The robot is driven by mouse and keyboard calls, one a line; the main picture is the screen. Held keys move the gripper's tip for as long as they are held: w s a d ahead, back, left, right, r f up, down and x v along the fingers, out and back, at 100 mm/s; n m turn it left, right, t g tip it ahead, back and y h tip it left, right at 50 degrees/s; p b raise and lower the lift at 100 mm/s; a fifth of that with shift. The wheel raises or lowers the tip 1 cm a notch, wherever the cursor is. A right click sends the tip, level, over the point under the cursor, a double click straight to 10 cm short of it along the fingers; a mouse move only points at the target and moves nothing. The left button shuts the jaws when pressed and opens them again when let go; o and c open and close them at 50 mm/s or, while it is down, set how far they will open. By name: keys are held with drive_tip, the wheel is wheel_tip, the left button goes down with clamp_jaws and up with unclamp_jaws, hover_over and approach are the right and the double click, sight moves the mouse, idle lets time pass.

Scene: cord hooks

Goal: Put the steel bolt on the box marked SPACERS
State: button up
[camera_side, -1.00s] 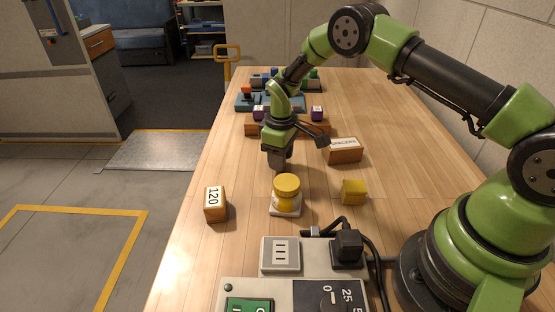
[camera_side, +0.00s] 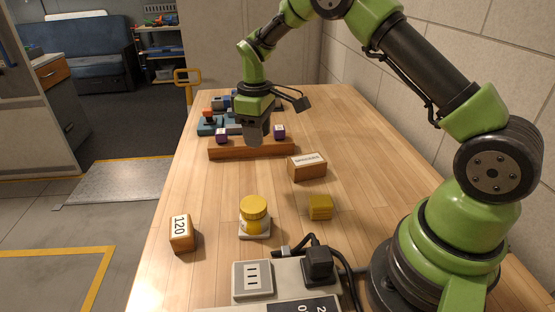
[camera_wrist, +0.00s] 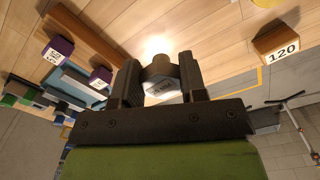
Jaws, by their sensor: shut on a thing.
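My gripper (camera_side: 254,140) is shut on a dark grey, hex-shaped piece with a small pale label, which looks like the steel bolt (camera_wrist: 160,70). It shows between the fingers in the wrist view; its label is too small to read surely. In the side view, the gripper hangs in the air over or in front of the long wooden rail and hides part of it. The wooden box marked SPACERS (camera_side: 307,167) stands on the table to the right of and nearer than the gripper, its white label on top. Nothing lies on it.
The wooden rail (camera_side: 225,152) bears purple blocks (camera_side: 279,132), with blue and grey parts behind. Nearer are a yellow knob on a white base (camera_side: 254,213), a yellow block (camera_side: 320,207) and a wooden block marked 120 (camera_side: 181,233).

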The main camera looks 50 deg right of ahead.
drive_tip(key=s+d+r+m, duration=0.1)
drive_tip(key=s+d+r, duration=0.15)
drive_tip(key=d, duration=0.25)
drive_tip(key=s+d+r, duration=0.1)
drive_tip(key=s+d, duration=0.3)
drive_tip(key=d, duration=0.1)
hover_over(310, 160)
wheel_tip(310, 160, down, 6)
drive_tip(key=shift+s+r, duration=0.1)
drive_tip(key=shift+r, duration=0.05)
drive_tip(key=shift+f, duration=2)
drive_tip(key=shift+f, duration=0.1)
drive_tip(key=o, duration=1)
drive_tip(key=shift+c, duration=0.2)
